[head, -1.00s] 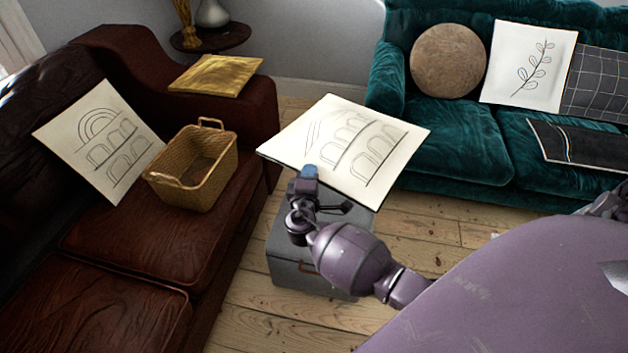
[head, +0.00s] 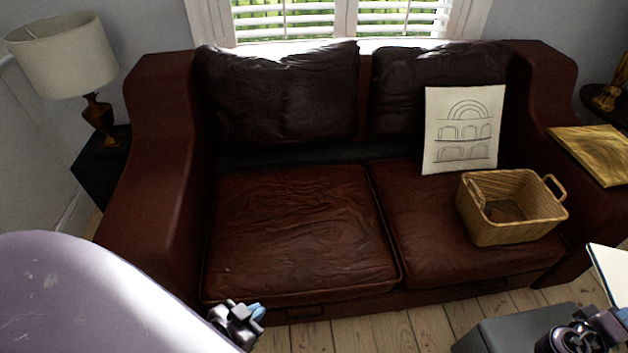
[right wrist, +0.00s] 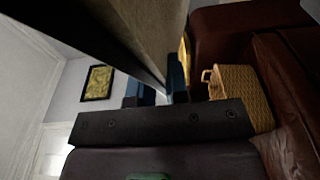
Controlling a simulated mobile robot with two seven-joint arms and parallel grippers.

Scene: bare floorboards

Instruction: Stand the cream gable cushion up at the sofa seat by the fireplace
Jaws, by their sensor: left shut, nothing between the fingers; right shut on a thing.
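My right gripper (head: 616,318), at the lower right edge of the head view, is shut on a cream cushion (head: 608,268). Only a corner of that cushion shows there; in the right wrist view it is a pale slab (right wrist: 150,35) rising between the blue fingertips. Its printed face is hidden now; a second ago it showed arches and slanting lines. My left gripper (head: 250,315) is shut and empty in front of the sofa's left seat. The dark red leather sofa (head: 290,225) has a bare left seat. No fireplace is in view.
Another cream cushion (head: 463,130), with round arches, leans on the right backrest. A wicker basket (head: 510,237) sits before it. A gold cushion (head: 597,152) lies on the right arm. A grey box (head: 520,335) stands in front. A lamp (head: 62,58) stands left.

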